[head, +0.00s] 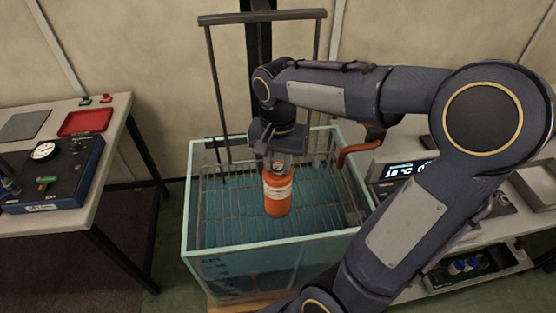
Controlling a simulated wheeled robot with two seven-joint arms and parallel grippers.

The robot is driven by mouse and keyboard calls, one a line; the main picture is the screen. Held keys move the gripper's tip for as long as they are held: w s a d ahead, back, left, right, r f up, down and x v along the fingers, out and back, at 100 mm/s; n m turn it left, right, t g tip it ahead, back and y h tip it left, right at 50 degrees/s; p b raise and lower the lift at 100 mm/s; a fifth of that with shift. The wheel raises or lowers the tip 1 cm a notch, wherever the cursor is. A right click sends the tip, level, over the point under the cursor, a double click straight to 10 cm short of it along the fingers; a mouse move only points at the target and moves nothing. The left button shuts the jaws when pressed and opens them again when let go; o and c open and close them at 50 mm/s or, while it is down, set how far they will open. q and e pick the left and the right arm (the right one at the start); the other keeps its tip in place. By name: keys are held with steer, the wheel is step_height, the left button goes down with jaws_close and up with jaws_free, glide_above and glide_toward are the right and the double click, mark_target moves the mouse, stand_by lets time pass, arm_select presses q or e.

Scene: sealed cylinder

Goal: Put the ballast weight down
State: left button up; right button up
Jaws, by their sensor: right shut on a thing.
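An orange cylinder (277,199) with a pale label band stands upright inside the wire basket (226,178) in the glass tank (270,243). My right gripper (279,164) points down and is shut at the cylinder's top end. The gripper body hides the exact grip, and I cannot tell whether the cylinder's base touches the basket floor. I see no other thing here that looks like a ballast weight, and no marking I can read confirms that this is it. My left gripper is not in view.
A tall grey handle frame (214,82) rises from the basket behind my gripper. An orange hooked handle (354,150) is at the tank's right rim. A lit display (405,170) stands right of it. The left table (98,176) holds a red tray (83,122) and blue case (62,180).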

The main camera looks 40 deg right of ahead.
mark_target(278, 166)
steer(key=o, duration=1)
steer(key=shift+s+a+f, duration=0.1)
steer(key=shift+s+f, duration=0.05)
steer(key=shift+f, duration=0.25)
steer(key=shift+r, duration=0.2)
step_height(278, 166, up, 13)
steer(key=p, duration=0.2)
steer(key=s+a+f+n+t+y, duration=0.3)
steer(key=s+a+f+n+t, duration=0.2)
steer(key=s+a+f+n, duration=0.3)
steer(key=shift+s+a+f+n+y, duration=0.3)
steer(key=shift+s+a+f+y, duration=0.1)
steer(key=shift+s+f, duration=1.3)
steer(key=shift+r, duration=0.1)
